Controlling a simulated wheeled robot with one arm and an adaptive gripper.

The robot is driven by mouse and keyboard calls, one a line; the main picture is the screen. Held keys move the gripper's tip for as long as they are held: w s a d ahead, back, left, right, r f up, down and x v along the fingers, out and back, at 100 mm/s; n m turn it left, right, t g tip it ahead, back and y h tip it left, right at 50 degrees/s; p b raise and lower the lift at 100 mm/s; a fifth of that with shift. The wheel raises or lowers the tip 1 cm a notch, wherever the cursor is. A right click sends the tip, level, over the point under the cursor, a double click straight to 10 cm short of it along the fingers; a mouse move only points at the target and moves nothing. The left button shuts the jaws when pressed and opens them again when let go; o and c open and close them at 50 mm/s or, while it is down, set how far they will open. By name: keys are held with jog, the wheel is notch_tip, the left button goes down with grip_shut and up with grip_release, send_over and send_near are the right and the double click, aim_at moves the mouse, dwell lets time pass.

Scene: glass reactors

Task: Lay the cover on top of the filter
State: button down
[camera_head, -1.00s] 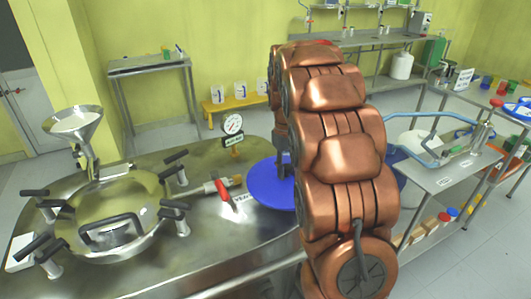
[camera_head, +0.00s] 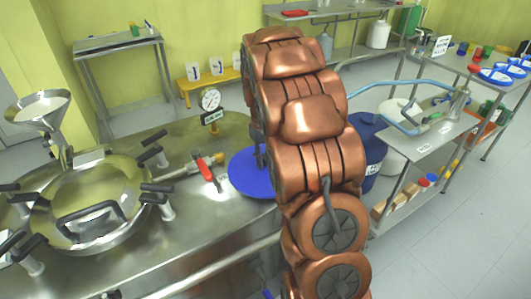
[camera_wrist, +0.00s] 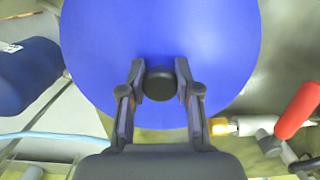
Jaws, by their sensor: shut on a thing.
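The cover is a flat blue disc with a round black knob. In the head view the blue cover (camera_head: 252,176) shows beside the steel reactor top's right end, partly hidden by my copper arm. In the wrist view the cover (camera_wrist: 225,35) fills the upper middle. My gripper (camera_wrist: 160,84) has its two fingers closed on either side of the black knob (camera_wrist: 161,83). In the head view my gripper (camera_head: 261,155) is mostly hidden behind the arm. I cannot tell for sure which vessel is the filter; a dark blue drum (camera_head: 371,152) stands right of the arm.
The reactor top carries a clamped lid (camera_head: 95,195), a funnel (camera_head: 38,108), a gauge (camera_head: 211,100) and a red-handled valve (camera_head: 205,170). A steel cart (camera_head: 432,152) with a blue hose (camera_head: 385,85) stands right. Open floor (camera_head: 460,235) lies at lower right.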

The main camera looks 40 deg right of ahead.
aim_at(263, 154)
jog(key=shift+f, duration=0.65)
jog(key=shift+f+b, duration=0.3)
jog(key=shift+f, duration=0.25)
jog(key=c, duration=0.7)
grip_release()
jog(key=shift+c, duration=0.2)
jog(key=r, duration=0.3)
jog(key=w+r, duration=0.1)
jog(key=r, duration=0.6)
jog(key=shift+w+d+r, duration=0.1)
jog(key=shift+w+r, duration=0.1)
jog(key=shift+r, duration=0.7)
